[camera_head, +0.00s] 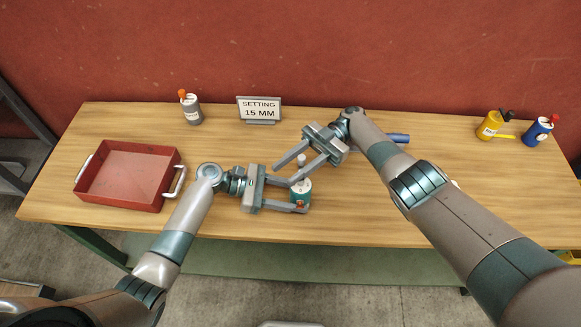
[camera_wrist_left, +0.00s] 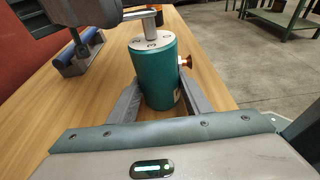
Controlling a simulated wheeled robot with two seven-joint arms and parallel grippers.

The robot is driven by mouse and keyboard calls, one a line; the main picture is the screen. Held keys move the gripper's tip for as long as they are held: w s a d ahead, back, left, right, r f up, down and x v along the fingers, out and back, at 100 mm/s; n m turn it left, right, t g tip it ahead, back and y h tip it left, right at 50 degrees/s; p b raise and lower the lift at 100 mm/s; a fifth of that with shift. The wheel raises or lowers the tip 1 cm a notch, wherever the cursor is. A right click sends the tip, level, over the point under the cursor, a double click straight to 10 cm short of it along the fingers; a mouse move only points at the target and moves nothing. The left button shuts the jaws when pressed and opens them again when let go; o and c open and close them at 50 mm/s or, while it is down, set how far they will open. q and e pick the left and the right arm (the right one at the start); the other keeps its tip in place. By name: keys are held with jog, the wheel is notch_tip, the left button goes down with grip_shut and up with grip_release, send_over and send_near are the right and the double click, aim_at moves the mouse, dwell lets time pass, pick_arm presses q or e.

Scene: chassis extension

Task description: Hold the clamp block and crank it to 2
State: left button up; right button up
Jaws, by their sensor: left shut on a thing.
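The clamp block is a teal upright cylinder (camera_head: 303,190) near the table's front middle. In the left wrist view the clamp block (camera_wrist_left: 158,75) shows a pale top plate, a metal spindle (camera_wrist_left: 151,30) and a copper-coloured side knob (camera_wrist_left: 185,61). A metal bar (camera_wrist_left: 139,14) reaches the spindle's top. My left gripper (camera_head: 301,194) is shut on the block, one finger on each side. My right gripper (camera_head: 283,175) is above and behind it, with its fingers apart and the spindle region between them. I cannot tell whether they touch it.
A sign (camera_head: 259,109) reads "SETTING 15 MM". A blue object (camera_head: 399,138) lies beyond my right wrist.

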jog(key=shift+r, duration=0.25)
notch_tip(320, 180, up, 10)
jog(key=shift+f, duration=0.25)
dwell(0.5)
jog(key=shift+r, duration=0.1)
dwell(0.4)
jog(key=shift+r, duration=2.9)
pick_arm(q)
jog(key=o, duration=0.9)
jog(key=shift+c, duration=0.2)
jog(key=v, duration=1.2)
